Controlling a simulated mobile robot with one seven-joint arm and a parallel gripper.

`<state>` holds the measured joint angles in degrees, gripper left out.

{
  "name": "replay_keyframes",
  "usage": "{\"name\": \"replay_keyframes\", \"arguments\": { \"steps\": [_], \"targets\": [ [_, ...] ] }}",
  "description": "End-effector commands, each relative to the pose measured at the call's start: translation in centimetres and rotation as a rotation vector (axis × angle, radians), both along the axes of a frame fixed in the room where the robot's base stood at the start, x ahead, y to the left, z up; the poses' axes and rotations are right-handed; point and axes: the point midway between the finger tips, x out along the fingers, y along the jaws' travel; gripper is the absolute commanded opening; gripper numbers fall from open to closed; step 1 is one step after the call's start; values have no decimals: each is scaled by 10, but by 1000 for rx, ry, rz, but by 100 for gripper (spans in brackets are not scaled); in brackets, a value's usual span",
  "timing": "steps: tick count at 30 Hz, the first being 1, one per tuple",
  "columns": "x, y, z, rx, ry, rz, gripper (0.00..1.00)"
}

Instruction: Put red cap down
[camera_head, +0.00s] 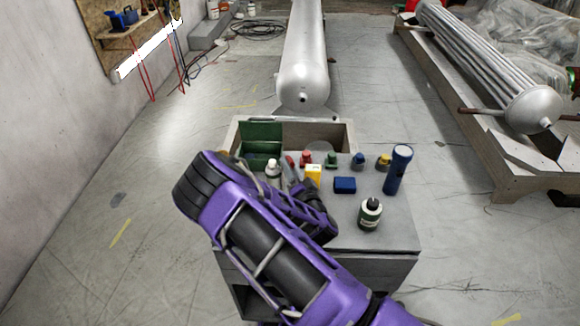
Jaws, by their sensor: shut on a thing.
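A small red cap (305,158) stands on the grey bench top (390,232), at the left of a row with a green cap (331,160), a blue cap (358,160) and a yellow cap (384,160). A second narrow red piece (290,161) shows just left of it; I cannot tell what it belongs to. My gripper (316,207) is dark and low over the near left of the bench, in front of the row. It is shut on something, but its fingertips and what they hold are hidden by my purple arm.
A yellow box (313,174), blue block (345,185), dark bottle (370,214), blue flashlight (398,170) and white-capped bottle (273,168) stand around my gripper. An open green box (261,133) is at the back left. Bare bench top lies at the near right.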

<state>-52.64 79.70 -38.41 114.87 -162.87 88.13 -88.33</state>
Motion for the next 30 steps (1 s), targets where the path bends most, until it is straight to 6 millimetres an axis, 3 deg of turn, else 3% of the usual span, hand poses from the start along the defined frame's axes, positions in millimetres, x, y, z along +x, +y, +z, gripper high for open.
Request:
{"name": "replay_keyframes", "arguments": {
  "steps": [6, 7, 12, 20, 25, 30],
  "targets": [
    [0, 0, -3, 0, -1, 1, 0],
    [0, 0, -4, 0, 0, 0, 47],
    [0, 0, -4, 0, 0, 0, 74],
    [0, 0, -2, 1, 0, 1, 74],
    [-1, -1, 12, 1, -1, 0, 74],
    [-38, -15, 7, -5, 4, 1, 74]
  ]
}}
